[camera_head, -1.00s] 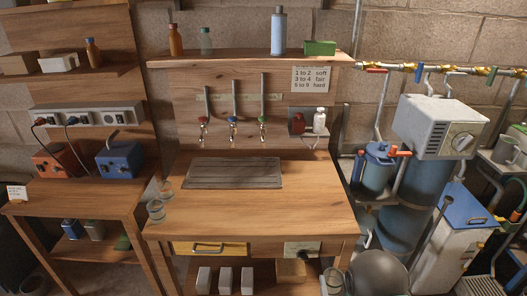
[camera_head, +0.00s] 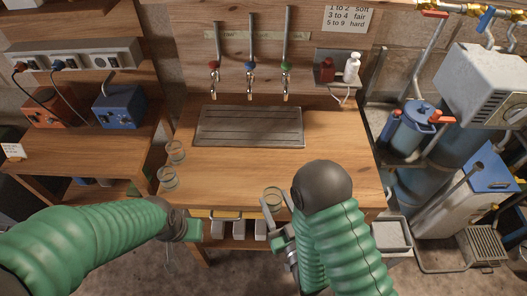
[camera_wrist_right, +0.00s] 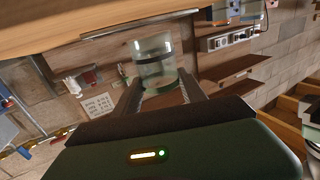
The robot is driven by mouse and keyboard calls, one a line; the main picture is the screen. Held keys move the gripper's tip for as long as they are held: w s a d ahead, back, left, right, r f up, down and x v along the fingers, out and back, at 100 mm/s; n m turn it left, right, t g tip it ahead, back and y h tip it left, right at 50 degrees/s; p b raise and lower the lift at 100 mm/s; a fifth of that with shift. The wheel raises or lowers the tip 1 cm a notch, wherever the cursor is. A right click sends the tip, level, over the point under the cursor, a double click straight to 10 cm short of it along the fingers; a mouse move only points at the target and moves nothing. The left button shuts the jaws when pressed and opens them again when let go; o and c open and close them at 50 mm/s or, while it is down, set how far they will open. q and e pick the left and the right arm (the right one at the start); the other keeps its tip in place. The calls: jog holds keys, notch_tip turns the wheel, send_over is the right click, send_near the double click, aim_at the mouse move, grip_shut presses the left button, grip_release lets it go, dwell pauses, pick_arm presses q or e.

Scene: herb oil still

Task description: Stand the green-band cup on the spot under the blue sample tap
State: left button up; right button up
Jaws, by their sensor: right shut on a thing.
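A clear glass cup with a dark band (camera_wrist_right: 155,62) sits between the two fingers of my right gripper (camera_wrist_right: 160,92) in the right wrist view. In the head view the right gripper (camera_head: 276,225) is shut on this cup (camera_head: 272,197) near the front edge of the bench. The band's colour is hard to tell. The blue sample tap (camera_head: 250,68) hangs on the back panel between the red and green taps, above a slatted drip board (camera_head: 248,127). The spot under it is not marked clearly. My left gripper (camera_head: 188,228) is low at the bench's front left; its fingers are unclear.
Two other glass cups (camera_head: 175,150) (camera_head: 167,180) stand at the bench's left edge. The bench top (camera_head: 225,170) between them and the held cup is clear. A small shelf with a red and a white bottle (camera_head: 352,67) sticks out right of the taps.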

aim_at(281, 193)
jog(key=w+b, duration=0.1)
jog(key=b, duration=0.2)
jog(key=w+d+b, duration=0.1)
jog(key=b, duration=0.2)
jog(key=w+b, duration=0.2)
jog(key=b, duration=0.1)
jog(key=shift+d+f, duration=0.35)
jog(key=shift+f, duration=0.05)
jog(key=b+x, duration=0.3)
jog(key=b, duration=0.1)
jog(key=shift+w+f, duration=0.2)
jog(key=shift+w, duration=0.15)
jog(key=w+f, duration=0.1)
jog(key=w, duration=0.1)
jog(key=w+f+p, duration=0.1)
jog(key=w, duration=0.2)
jog(key=w+f, duration=0.1)
jog(key=w, duration=0.1)
jog(key=shift+w+d+f, duration=0.1)
jog(key=shift+w, duration=0.15)
jog(key=shift+a, duration=0.35)
jog(key=shift+a+f, duration=0.1)
jog(key=shift+f, duration=0.1)
jog(key=o, duration=1.2)
jog(key=shift+r, duration=0.1)
jog(key=shift+o, duration=1.5)
jog(key=shift+d, duration=0.25)
